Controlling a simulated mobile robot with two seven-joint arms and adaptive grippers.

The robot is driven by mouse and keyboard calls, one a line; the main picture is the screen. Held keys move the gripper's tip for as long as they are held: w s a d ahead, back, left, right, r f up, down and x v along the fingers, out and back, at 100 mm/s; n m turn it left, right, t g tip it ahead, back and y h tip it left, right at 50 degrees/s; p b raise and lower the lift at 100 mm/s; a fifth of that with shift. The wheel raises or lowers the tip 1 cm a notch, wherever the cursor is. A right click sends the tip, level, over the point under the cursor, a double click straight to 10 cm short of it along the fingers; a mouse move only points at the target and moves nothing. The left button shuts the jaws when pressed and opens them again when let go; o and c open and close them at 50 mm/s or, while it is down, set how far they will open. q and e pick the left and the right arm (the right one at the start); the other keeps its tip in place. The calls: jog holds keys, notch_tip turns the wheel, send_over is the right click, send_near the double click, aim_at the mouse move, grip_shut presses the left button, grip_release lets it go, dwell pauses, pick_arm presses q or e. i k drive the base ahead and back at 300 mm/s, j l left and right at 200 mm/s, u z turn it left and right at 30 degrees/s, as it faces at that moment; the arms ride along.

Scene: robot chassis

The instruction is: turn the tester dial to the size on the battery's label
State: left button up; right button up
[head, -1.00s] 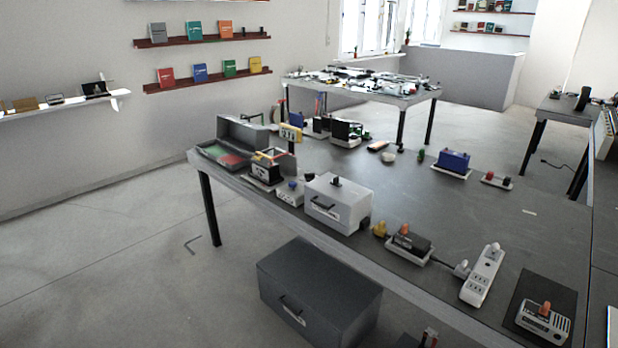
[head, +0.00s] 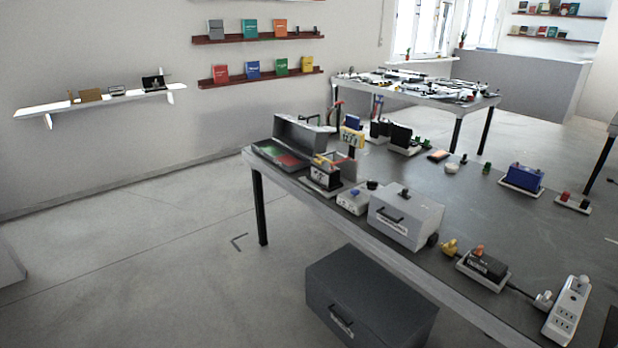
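Neither of my grippers is in view. I cannot tell for sure which device is the tester. A small white box (head: 354,201) with a blue knob-like part on top stands near the table's front edge, left of a larger white case (head: 405,216). A black block with a white label (head: 325,178) stands in a frame to its left. A blue block (head: 522,179) sits on a white tray at the right. A dark block with an orange part on top (head: 487,265) sits on a white base nearer me. Label text and dial marks are too small to read.
The dark worktable (head: 450,205) runs from the middle to the lower right. An open grey case (head: 295,142) stands at its far left corner. A power strip (head: 567,311) lies at lower right. A dark chest (head: 370,300) stands on the floor before the table. Floor at left is clear.

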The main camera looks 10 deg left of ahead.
aim_at(372, 184)
jog(key=i+j, duration=0.1)
jog(key=j, duration=0.15)
jog(key=i+j, duration=0.1)
jog(key=j, duration=0.2)
jog(key=i+j+z, duration=0.45)
jog(key=i+j, duration=0.45)
jog(key=i, duration=0.05)
